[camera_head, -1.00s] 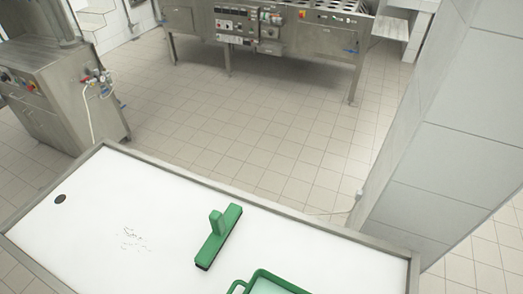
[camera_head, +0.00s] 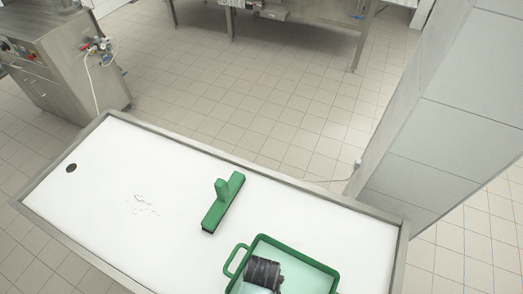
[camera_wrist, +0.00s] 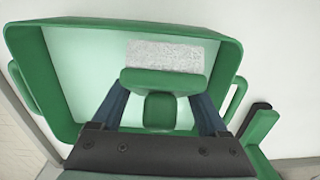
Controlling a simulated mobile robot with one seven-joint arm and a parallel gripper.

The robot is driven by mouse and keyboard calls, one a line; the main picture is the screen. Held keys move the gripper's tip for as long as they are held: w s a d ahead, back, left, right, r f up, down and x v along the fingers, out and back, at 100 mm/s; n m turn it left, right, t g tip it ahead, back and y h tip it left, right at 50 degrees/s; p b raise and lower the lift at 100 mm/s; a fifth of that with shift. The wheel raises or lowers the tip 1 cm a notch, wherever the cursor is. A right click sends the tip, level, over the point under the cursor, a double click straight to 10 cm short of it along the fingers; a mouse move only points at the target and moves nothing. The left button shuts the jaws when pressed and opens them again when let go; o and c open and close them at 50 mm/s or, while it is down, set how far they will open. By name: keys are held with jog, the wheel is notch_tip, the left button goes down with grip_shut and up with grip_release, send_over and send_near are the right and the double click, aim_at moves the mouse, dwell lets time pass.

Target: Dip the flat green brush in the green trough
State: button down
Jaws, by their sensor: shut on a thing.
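The green trough (camera_head: 335,268) stands at the front right of the white table. It has a pale green inside and loop handles, and fills much of the wrist view (camera_wrist: 60,100). My gripper (camera_wrist: 162,97) is shut on the handle of a flat green brush (camera_wrist: 165,82), between two dark blue fingers. The brush is over the trough's inside. A pale speckled patch lies just beyond the brush block; I cannot tell if it is bristles. Whether the brush touches the trough floor is unclear. In the head view a dark ribbed part of my arm covers the trough's middle.
A second green brush (camera_head: 222,203), long and narrow with an upright grip, lies on the white table (camera_head: 120,190) left of the trough. Its green end also shows at the wrist view's right (camera_wrist: 258,128). The table's left is mostly clear. A tiled pillar (camera_head: 440,130) rises behind the right.

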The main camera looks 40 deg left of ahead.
notch_tip(320, 180, up, 7)
jog(key=p, duration=0.6)
jog(key=shift+w, duration=0.15)
jog(key=shift+f, duration=0.1)
